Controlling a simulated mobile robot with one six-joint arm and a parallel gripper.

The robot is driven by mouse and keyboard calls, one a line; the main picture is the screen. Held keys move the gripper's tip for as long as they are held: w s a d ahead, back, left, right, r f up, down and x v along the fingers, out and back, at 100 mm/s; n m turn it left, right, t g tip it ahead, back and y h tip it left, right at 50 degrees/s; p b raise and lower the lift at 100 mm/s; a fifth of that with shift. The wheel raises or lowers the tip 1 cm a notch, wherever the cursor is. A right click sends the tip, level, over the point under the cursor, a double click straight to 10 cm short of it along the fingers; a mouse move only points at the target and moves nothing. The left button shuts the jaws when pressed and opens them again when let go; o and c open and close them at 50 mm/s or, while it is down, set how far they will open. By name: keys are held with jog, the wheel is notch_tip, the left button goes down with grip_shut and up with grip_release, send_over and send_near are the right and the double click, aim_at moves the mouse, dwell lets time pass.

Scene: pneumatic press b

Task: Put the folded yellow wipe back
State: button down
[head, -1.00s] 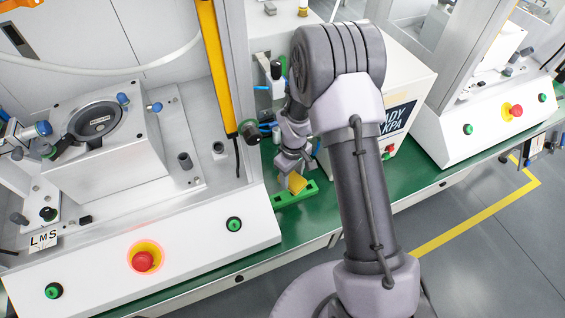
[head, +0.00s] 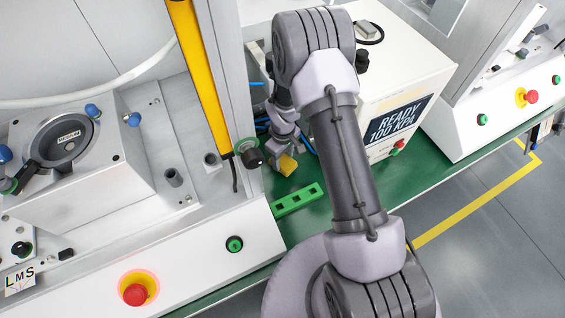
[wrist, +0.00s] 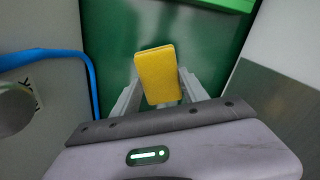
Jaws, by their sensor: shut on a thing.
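The folded yellow wipe (head: 287,165) is held at the tip of my gripper (head: 283,152) over the green bench top. In the wrist view the wipe (wrist: 157,74) stands between the two grey fingers of my gripper (wrist: 160,90), which are shut on it. A bright green holder with small holes (head: 297,199) lies on the bench, nearer the front edge than the wipe and apart from it. Its edge also shows at the top of the wrist view (wrist: 225,3).
The press housing with a red button (head: 135,294) and a yellow post (head: 199,75) stand to the left. A white box with a display reading READY 100 KPA (head: 398,120) stands to the right. A blue hose (wrist: 70,56) runs close to my gripper on the left.

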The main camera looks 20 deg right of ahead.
aim_at(283, 160)
notch_tip(283, 160, down, 3)
jog(key=shift+r+b, duration=0.15)
jog(key=shift+b, duration=0.15)
jog(key=shift+r, duration=0.15)
jog(key=c, duration=0.6)
grip_release()
jog(key=shift+o, duration=0.2)
notch_tip(283, 160, up, 12)
jog(key=p, duration=0.4)
